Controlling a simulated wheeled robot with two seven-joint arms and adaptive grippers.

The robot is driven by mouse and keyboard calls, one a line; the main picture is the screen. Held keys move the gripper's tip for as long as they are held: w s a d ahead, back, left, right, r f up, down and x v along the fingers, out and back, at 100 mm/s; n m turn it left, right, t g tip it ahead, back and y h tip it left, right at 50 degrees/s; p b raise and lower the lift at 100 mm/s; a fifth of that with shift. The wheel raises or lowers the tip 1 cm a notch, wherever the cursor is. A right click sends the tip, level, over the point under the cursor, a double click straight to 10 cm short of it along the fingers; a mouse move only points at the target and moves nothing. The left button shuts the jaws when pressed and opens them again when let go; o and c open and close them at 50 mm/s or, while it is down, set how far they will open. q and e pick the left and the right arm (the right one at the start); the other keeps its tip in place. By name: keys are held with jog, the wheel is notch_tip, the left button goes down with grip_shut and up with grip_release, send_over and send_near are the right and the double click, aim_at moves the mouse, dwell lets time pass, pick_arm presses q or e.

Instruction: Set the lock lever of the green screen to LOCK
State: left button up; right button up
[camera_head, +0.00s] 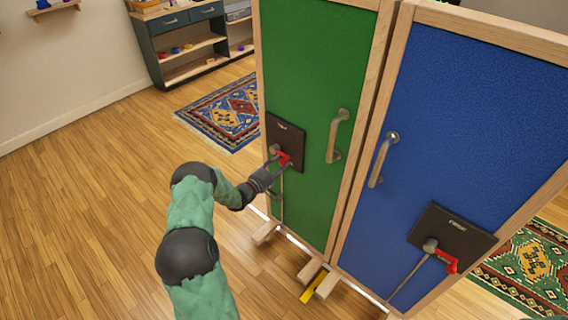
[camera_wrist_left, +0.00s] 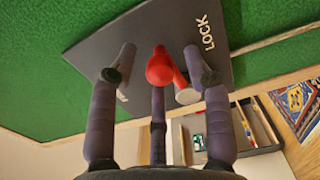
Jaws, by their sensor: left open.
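The green screen (camera_head: 310,60) stands with a dark lock plate (camera_head: 291,133) on its front. The red lock lever (camera_head: 284,157) sticks out from the plate beside a grey pivot knob (camera_head: 274,149). My left gripper (camera_head: 279,166) is at the lever. In the left wrist view its open fingers (camera_wrist_left: 160,62) stand around the red lever end (camera_wrist_left: 162,72), apart from it at the sides. The word LOCK (camera_wrist_left: 207,32) shows on the right of the plate there; the other label is partly hidden by a finger. My right gripper is not in view.
The blue screen (camera_head: 465,110), with its own plate (camera_head: 465,232) and red lever (camera_head: 448,262), stands right of the green one. Metal handles (camera_head: 338,135) jut from both. Wooden feet and a yellow piece (camera_head: 312,288) lie low between them. Floor at left is clear.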

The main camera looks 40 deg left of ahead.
pick_arm(q)
jog(key=s, duration=0.9)
jog(key=shift+s+a, duration=0.3)
jog(key=shift+d, duration=0.1)
